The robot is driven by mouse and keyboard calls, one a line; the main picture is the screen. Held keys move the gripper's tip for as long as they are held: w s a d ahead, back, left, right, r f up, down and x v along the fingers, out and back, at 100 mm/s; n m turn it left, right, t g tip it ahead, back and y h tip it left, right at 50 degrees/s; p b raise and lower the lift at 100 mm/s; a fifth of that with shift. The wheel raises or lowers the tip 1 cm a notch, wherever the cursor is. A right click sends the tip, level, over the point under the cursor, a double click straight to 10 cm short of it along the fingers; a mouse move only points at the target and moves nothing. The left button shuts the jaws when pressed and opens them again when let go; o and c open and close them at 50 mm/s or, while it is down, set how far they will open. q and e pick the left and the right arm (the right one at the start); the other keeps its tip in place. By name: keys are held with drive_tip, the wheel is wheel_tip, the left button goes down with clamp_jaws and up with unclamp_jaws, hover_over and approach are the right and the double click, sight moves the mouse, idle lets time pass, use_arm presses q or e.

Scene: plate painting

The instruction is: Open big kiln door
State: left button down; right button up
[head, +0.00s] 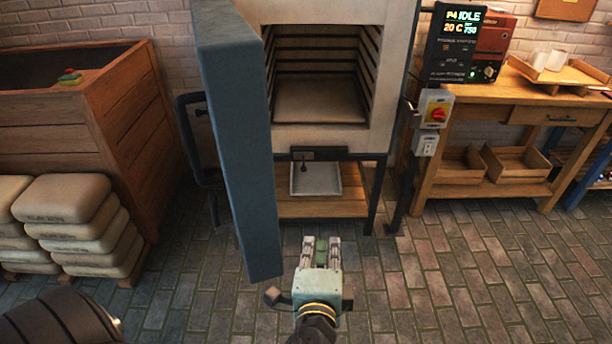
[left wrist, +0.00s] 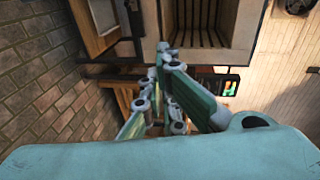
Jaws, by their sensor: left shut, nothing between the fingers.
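The big kiln stands in the middle of the head view. Its thick blue-grey door (head: 235,150) is swung wide open towards me, edge-on, left of the opening. The pale kiln chamber (head: 320,100) shows its ribbed walls and bare floor. A dark bar handle (head: 188,140) is on the door's left side. My left gripper (head: 320,245) is shut and empty, low in front of the kiln, just right of the door's lower end and apart from the handle. The left wrist view shows its green fingers (left wrist: 170,105) with the chamber (left wrist: 215,25) beyond. My right gripper is not in view.
A wooden crate (head: 125,135) and stacked sacks (head: 70,215) stand at left. A controller (head: 465,45) reads IDLE, with a switch box (head: 436,110) below it. A wooden bench (head: 500,90) is at right. A grey tray (head: 316,179) lies under the kiln. The brick floor (head: 470,270) is clear at right.

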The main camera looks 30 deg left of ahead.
use_arm(q)
wheel_tip(320, 180, up, 11)
drive_tip(key=s+t+y, duration=0.1)
drive_tip(key=s+y, duration=0.1)
drive_tip(key=w+a+p, duration=0.5)
drive_tip(key=a, duration=0.3)
drive_tip(key=shift+w, duration=0.2)
drive_tip(key=shift+s, duration=0.1)
